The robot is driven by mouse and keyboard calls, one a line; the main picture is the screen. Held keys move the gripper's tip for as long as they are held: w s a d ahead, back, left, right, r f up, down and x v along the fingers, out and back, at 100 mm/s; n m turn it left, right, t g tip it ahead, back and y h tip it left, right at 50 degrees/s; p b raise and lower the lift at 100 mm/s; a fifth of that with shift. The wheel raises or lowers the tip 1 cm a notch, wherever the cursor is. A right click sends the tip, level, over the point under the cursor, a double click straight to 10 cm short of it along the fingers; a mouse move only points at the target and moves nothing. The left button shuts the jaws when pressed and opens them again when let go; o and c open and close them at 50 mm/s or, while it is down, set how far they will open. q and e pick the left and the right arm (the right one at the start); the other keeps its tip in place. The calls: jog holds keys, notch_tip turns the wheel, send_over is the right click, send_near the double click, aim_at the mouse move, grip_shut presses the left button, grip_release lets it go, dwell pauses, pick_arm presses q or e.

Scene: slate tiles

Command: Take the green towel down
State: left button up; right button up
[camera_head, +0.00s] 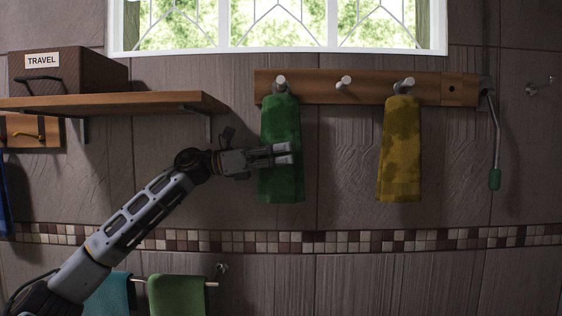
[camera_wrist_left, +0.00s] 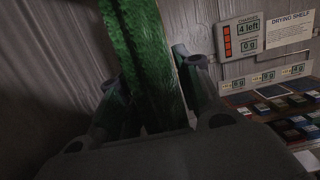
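The green towel (camera_head: 281,112) hangs from the left peg (camera_head: 280,84) of a wooden rail in the head view. It also shows in the left wrist view (camera_wrist_left: 143,45), running upward from between my fingers. My left gripper (camera_head: 290,154) is at the towel's middle height, its fingers overlapping the towel in the head view. In the left wrist view the gripper (camera_wrist_left: 153,95) has one finger on each side of the towel. Whether the fingers press on the cloth is not clear. My right gripper is not in view.
A yellow towel (camera_head: 400,150) hangs on the right peg; the middle peg (camera_head: 344,83) is bare. A shelf (camera_head: 120,103) with a TRAVEL box (camera_head: 65,72) is at the left. A lower bar holds another green towel (camera_head: 177,297) and a teal one (camera_head: 110,294).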

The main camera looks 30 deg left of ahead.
pick_arm(q)
jog(key=c, duration=0.4)
jog(key=shift+c, duration=0.8)
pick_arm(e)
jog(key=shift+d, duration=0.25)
pick_arm(q)
jog(key=shift+r, duration=0.2)
